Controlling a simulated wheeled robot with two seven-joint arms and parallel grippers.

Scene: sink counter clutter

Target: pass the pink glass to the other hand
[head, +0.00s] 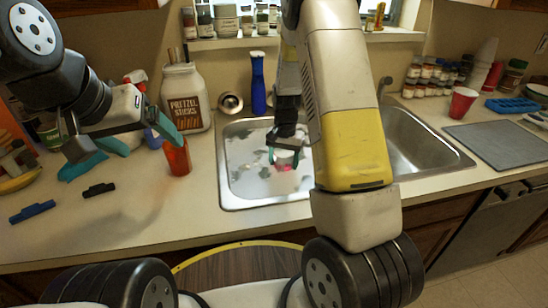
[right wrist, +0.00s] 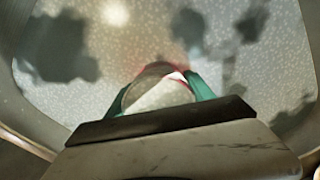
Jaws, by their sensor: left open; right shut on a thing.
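The pink glass (head: 285,168) is held by my right gripper (head: 284,157) over the left basin of the sink. Its pink part shows below the teal fingers in the head view. In the right wrist view the glass (right wrist: 160,92) sits between the two fingers, with a pale body and a pinkish rim. Whether it touches the basin floor I cannot tell. My left gripper (head: 128,148) is open and empty over the counter to the left, its teal fingers spread apart, well away from the glass.
An orange-red tumbler (head: 177,158) stands close by my left gripper's finger. A pretzel jar (head: 187,97) and a blue bottle (head: 258,84) stand behind. A red cup (head: 462,102) stands right of the sink.

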